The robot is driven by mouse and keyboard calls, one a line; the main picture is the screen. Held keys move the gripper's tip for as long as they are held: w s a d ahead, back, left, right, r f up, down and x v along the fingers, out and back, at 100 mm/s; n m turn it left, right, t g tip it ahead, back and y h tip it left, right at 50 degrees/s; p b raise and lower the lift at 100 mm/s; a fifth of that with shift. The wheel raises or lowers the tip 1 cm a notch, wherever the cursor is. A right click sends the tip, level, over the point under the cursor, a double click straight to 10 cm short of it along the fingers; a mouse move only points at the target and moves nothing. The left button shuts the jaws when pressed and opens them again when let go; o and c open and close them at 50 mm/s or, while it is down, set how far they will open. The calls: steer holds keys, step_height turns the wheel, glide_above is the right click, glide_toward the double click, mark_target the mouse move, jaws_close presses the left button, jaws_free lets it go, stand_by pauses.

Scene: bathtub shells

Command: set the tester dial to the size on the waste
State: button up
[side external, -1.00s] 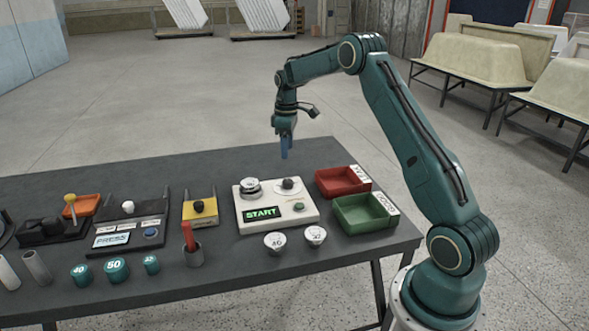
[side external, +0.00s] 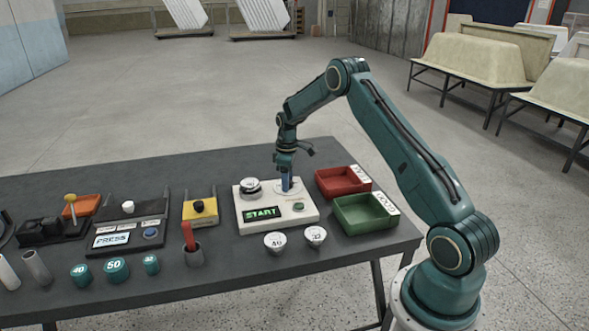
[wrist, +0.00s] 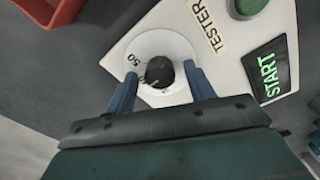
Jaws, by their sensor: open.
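The white tester (side external: 268,226) stands on the table with its screen lit green, reading START. In the wrist view its dial is a black knob (wrist: 159,72) on a round white scale (wrist: 140,48). A 50 shows at the scale's left; the other marks are partly hidden or too small to read. My gripper (wrist: 160,88) is open, its blue fingers on either side of the knob; I cannot tell whether they touch it. In the side view my gripper (side external: 287,188) is down over the tester. A waste (side external: 250,187) sits on the tester's back left; its size is not readable.
Red (side external: 342,181) and green (side external: 365,213) trays stand right of the tester. Two white-topped pieces, marked 40 (side external: 275,241) and 32 (side external: 316,234), lie in front. A cup with a red-handled tool (side external: 193,252) and several teal plugs (side external: 115,269) stand to the left.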

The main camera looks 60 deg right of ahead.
steer(key=c, duration=1)
steer(key=shift+m, duration=0.4)
steer(key=m, duration=1.1)
steer(key=o, duration=1)
